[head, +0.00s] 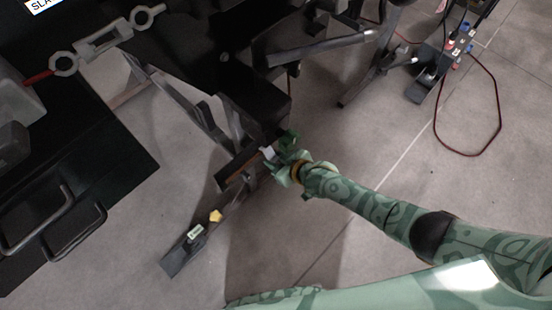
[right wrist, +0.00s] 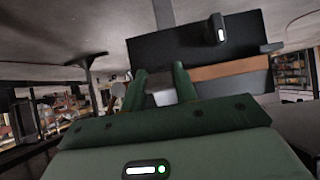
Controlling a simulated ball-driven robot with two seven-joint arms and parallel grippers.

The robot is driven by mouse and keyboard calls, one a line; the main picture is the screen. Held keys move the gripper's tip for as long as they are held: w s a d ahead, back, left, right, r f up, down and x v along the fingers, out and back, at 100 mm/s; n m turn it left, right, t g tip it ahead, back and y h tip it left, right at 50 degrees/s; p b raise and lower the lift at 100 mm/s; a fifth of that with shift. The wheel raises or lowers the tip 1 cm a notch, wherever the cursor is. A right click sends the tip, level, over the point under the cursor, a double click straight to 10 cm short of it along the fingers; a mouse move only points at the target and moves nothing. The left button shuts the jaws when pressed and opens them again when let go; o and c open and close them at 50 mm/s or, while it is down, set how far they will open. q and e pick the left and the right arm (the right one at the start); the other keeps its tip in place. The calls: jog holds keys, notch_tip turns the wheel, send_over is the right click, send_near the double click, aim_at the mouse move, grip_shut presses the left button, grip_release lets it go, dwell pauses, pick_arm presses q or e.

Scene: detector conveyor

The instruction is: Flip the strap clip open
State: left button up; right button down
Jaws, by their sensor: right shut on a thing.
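My right gripper (head: 276,153) reaches in from the lower right to the lower edge of the dark conveyor frame. It is shut on a small pale grey piece, which looks like the strap clip (head: 267,152). In the right wrist view, the two green fingers of the gripper (right wrist: 160,80) stand on either side of the pale clip (right wrist: 160,92). The fingers hide part of the clip, and I cannot tell whether its flap is open or closed. My left gripper is not in view.
A dark panel (right wrist: 180,50) with a small black device lies just beyond the fingers. A metal foot (head: 183,254) with a label and a yellow knob stands at lower left. A red cable (head: 497,105) loops on the floor at right. Grey floor (head: 340,230) is clear nearby.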

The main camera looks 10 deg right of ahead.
jog(key=c, duration=1.1)
grip_release()
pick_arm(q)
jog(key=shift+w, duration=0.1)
pick_arm(e)
jog(key=shift+s+d+r+p, duration=0.2)
jog(key=shift+r+p, duration=0.1)
jog(key=shift+p, duration=0.05)
pick_arm(q)
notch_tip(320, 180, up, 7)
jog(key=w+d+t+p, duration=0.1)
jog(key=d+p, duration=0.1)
jog(key=p, duration=0.7)
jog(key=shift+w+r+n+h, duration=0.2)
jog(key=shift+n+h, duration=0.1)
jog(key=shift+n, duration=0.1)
pick_arm(e)
jog(key=v, duration=1.5)
jog(key=shift+s+d+r, duration=0.1)
jog(key=shift+s+d, duration=0.05)
jog(key=shift+s, duration=0.05)
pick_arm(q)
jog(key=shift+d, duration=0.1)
